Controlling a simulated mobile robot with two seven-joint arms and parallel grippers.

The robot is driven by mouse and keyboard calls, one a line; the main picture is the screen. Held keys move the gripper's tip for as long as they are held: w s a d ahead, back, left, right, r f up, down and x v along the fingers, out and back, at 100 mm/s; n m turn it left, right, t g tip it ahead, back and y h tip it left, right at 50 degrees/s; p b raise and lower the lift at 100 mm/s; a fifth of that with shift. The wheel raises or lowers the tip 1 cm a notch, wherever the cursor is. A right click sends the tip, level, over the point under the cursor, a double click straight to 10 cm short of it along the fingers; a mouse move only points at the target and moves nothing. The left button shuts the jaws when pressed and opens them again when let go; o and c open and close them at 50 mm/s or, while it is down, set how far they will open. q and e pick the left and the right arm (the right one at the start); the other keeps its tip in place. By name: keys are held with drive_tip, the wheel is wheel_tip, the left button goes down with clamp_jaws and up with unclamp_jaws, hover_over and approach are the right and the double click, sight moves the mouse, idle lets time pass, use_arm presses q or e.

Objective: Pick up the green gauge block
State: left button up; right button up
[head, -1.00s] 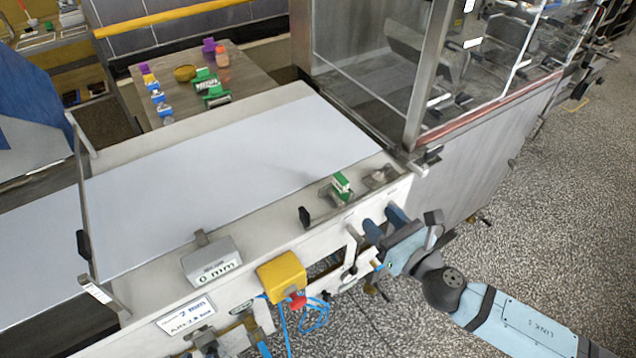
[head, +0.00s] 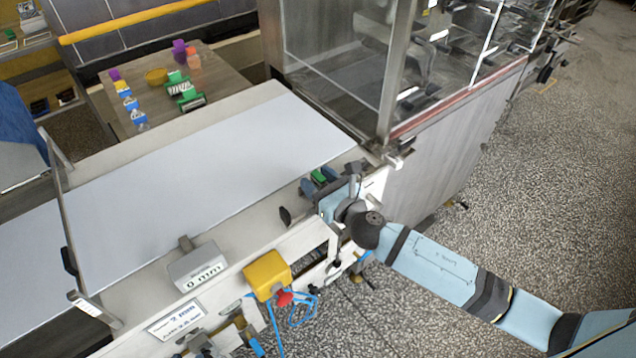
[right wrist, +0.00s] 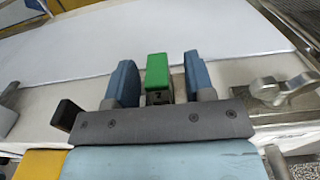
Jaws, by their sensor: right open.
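The green gauge block (right wrist: 158,74) stands on the machine's side rail in the right wrist view, with a dark mark on its face below the green top. My right gripper (right wrist: 161,76) is open, with one blue finger on each side of the block. Small gaps show between the block and both fingers. In the head view the block's green top (head: 318,176) shows between the fingers of my right gripper (head: 319,184), and its lower part is hidden. My left gripper is not in view.
A white conveyor belt (head: 200,178) lies beyond the rail. A black knob (head: 285,216) and a metal clamp (right wrist: 280,90) flank the gripper. A glass-sided enclosure (head: 335,50) rises behind.

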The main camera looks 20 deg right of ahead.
drive_tip(key=c, duration=0.9)
clamp_jaws()
